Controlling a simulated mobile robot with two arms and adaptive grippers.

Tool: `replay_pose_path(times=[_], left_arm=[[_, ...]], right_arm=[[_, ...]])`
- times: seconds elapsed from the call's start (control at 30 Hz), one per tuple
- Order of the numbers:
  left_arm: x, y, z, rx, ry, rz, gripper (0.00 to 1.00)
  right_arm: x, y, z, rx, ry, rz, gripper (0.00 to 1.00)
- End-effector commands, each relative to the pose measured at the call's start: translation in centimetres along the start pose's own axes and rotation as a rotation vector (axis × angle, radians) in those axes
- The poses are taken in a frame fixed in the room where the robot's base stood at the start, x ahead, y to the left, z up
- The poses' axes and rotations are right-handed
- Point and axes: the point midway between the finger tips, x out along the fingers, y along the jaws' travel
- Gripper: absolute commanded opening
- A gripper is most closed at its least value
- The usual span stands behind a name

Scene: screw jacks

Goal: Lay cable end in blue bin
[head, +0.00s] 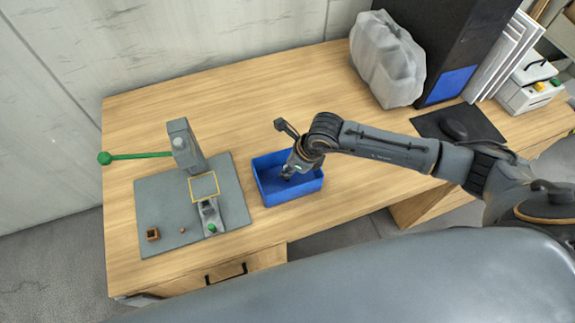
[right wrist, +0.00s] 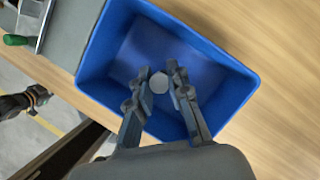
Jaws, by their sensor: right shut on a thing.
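The blue bin (head: 312,187) stands on the table just right of the grey mat, and its rim (right wrist: 225,62) surrounds the fingers in the right wrist view. My right gripper (head: 287,172) reaches down into the bin's opening. In the right wrist view its two fingers (right wrist: 160,84) are close together on a small pale, round thing (right wrist: 159,82), which I take to be the cable end. Most of it is hidden by the fingers, and I cannot tell whether it touches the bin floor. No cable shows trailing from it. My left gripper is not in the head view.
Left of the bin, a grey mat (head: 160,203) carries a press-like fixture (head: 185,147) with a green-knobbed lever (head: 140,156). A small brown box (head: 152,234) lies on the mat. A plastic-wrapped bundle (head: 387,60) and a black case (head: 460,35) stand at the back right.

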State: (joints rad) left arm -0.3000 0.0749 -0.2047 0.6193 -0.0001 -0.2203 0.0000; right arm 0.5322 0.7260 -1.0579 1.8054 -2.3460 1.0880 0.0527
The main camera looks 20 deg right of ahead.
Motion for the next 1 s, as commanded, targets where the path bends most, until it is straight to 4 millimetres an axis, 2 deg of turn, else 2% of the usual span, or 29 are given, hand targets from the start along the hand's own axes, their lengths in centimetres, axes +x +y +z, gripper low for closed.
replay_pose_path(times=[0.07,0.43,0.47,0.57,1.0], left_arm=[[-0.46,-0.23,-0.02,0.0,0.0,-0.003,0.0],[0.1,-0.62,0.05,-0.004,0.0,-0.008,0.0],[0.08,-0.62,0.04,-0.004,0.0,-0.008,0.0],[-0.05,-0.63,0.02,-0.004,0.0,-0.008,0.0],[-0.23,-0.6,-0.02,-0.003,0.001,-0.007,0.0]], right_arm=[[0.38,-0.05,-0.15,0.001,0.0,-0.002,0.0],[1.03,-0.06,-0.38,0.0,-0.002,-0.002,0.0],[1.01,-0.06,-0.38,0.0,-0.001,-0.002,0.2],[0.89,-0.05,-0.34,0.0,-0.001,-0.002,0.4],[0.23,-0.12,-0.23,0.0,-0.002,-0.003,0.41]])
